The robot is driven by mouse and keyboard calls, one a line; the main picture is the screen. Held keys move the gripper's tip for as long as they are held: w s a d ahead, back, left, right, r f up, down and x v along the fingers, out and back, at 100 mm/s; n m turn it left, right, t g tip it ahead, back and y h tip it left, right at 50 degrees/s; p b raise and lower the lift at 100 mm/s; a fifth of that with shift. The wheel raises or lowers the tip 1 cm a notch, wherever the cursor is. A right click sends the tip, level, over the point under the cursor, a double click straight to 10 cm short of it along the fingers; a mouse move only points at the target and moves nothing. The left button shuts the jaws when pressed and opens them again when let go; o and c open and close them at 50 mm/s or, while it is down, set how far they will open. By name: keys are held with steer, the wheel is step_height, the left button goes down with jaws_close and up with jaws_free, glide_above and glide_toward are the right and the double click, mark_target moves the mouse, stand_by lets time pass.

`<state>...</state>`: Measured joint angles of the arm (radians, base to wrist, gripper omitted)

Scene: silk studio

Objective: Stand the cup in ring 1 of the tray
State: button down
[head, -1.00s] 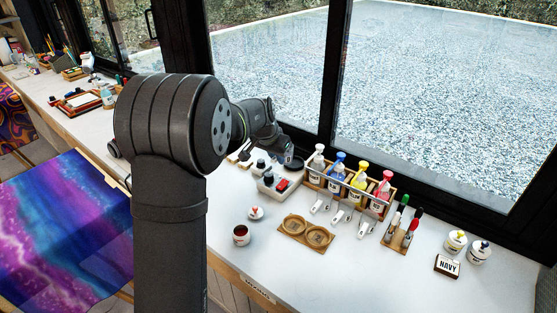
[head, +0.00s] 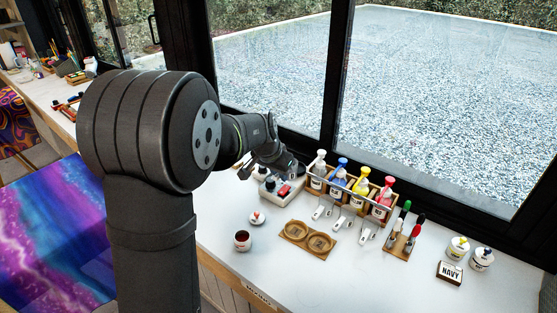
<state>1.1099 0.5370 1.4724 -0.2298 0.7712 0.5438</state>
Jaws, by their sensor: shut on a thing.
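A small white cup (head: 242,240) with dark red contents stands upright on the white table, left of the wooden tray (head: 308,252). The tray has two round rings side by side, both empty; I cannot read any numbers on them. My gripper (head: 289,167) is far back, over the block of small bottles and left of the pump bottles. It is shut on a small greyish thing, too small and too covered to identify. My gripper is well apart from the white cup and the tray.
A wooden rack (head: 346,195) of pump bottles stands behind the tray, with white clips (head: 342,224) before it. A marker stand (head: 398,243), a NAVY block (head: 449,271) and two paint jars stand at right. A small dish (head: 257,219) is behind the cup.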

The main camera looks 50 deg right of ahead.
steer(key=s+a+f, duration=0.3)
steer(key=s+a, duration=0.2)
steer(key=a, duration=0.2)
steer(key=s+a+f, duration=0.2)
steer(key=s+a, duration=0.2)
steer(key=a, duration=0.4)
steer(key=shift+m, duration=0.3)
steer(key=shift+s+d+f, duration=0.1)
steer(key=shift+d+f, duration=0.1)
steer(key=shift+d, duration=0.6)
steer(key=shift+d+f, duration=0.2)
steer(key=shift+d, duration=0.65)
steer(key=shift+s+d+f, duration=0.1)
steer(key=shift+d+f, duration=0.1)
steer(key=shift+d, duration=0.6)
steer(key=shift+d+f, duration=0.2)
steer(key=shift+f, duration=1.2)
steer(key=shift+f, duration=0.35)
steer(key=c, duration=1.3)
jaws_free()
steer(key=shift+c, duration=0.2)
steer(key=shift+a, duration=0.1)
steer(key=v, duration=1.7)
steer(key=shift+r, duration=0.2)
